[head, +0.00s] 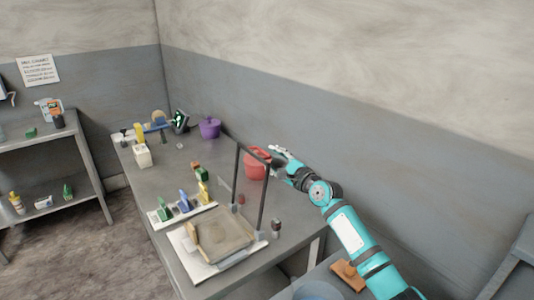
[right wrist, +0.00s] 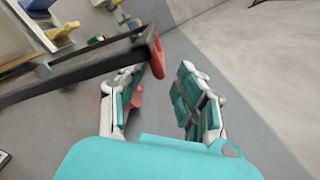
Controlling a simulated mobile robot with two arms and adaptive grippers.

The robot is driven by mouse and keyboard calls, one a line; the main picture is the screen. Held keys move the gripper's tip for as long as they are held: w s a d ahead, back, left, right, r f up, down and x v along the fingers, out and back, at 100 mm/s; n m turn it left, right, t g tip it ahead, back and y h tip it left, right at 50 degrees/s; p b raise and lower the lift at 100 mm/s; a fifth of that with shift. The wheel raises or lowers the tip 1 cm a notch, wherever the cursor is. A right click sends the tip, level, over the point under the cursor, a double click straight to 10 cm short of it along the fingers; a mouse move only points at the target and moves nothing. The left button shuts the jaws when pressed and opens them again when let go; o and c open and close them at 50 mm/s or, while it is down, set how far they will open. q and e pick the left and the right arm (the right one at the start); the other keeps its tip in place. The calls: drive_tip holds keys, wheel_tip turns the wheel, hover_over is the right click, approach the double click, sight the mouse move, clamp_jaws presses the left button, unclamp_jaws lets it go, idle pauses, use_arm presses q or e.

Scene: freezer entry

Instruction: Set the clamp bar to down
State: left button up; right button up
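The clamp bar (head: 253,154) is a dark upright frame with two posts and a crosspiece, standing raised at the back of a board with a tan pad (head: 222,238) on the table. My right gripper (head: 278,152) is beside the top of the bar, on its right. In the right wrist view, the dark bar (right wrist: 75,73) comes in from the left and ends in a red tip near the gap of my right gripper (right wrist: 165,90). The fingers are apart, with nothing clearly held. Contact with the bar cannot be told. My left gripper is not in view.
A purple pot (head: 210,128) is farther back. A white tray (head: 168,222) with colored items lies left of the pad. A shelf (head: 45,146) stands far left.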

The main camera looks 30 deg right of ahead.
sight(267, 155)
drive_tip(key=shift+w+a, duration=0.1)
drive_tip(key=shift+w, duration=1.6)
drive_tip(key=c, duration=0.6)
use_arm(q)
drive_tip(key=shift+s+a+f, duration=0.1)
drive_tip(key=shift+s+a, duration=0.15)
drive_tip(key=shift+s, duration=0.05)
use_arm(e)
clamp_jaws()
